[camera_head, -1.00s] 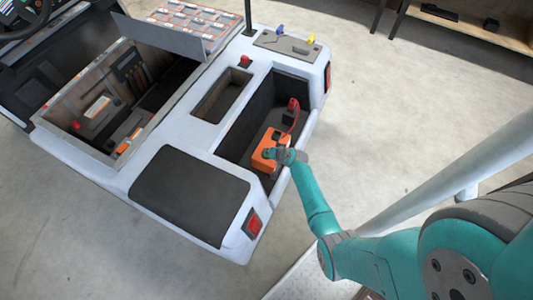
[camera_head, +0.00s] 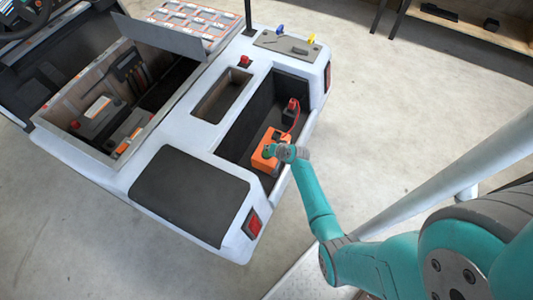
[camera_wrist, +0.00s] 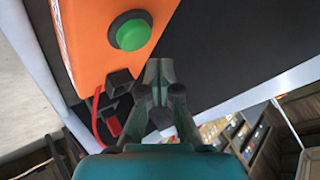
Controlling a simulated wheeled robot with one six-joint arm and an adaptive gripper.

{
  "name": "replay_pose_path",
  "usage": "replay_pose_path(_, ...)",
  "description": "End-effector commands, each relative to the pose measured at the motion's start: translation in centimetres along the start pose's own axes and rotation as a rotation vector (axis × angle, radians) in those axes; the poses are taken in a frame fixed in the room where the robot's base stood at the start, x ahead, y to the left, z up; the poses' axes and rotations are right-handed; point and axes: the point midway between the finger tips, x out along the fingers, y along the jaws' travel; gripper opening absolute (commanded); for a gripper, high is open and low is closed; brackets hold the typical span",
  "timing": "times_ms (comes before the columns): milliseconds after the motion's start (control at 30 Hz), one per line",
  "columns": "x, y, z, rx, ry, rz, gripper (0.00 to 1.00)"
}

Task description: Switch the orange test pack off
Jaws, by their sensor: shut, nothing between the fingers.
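The orange test pack (camera_head: 262,162) sits in the dark rear bay of the white cart. In the wrist view the pack (camera_wrist: 88,55) shows a round green button (camera_wrist: 130,32) on its orange face. My gripper (camera_wrist: 159,70) is shut and empty, with its fingertips beside the pack's edge and a little to the right of the button. They look apart from the button. In the head view my gripper (camera_head: 270,149) is over the pack and hides part of its top. I cannot tell whether the button is pressed in.
A red cable (camera_head: 297,121) runs from the pack to a dark block with a red top (camera_head: 291,108) in the same bay. The bay's walls stand close around my gripper. A grey panel with blue and yellow levers (camera_head: 285,42) lies behind.

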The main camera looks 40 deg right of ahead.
Motion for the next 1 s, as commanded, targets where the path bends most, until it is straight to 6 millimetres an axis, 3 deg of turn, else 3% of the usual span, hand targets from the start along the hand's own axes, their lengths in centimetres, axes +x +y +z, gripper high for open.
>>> replay_pose_path(533, -3.2, -2.3, -2.3, -0.002, 0.000, 0.000, 0.00)
replay_pose_path(1000, -3.6, -2.6, -2.6, 0.000, 0.000, 0.001, 0.00)
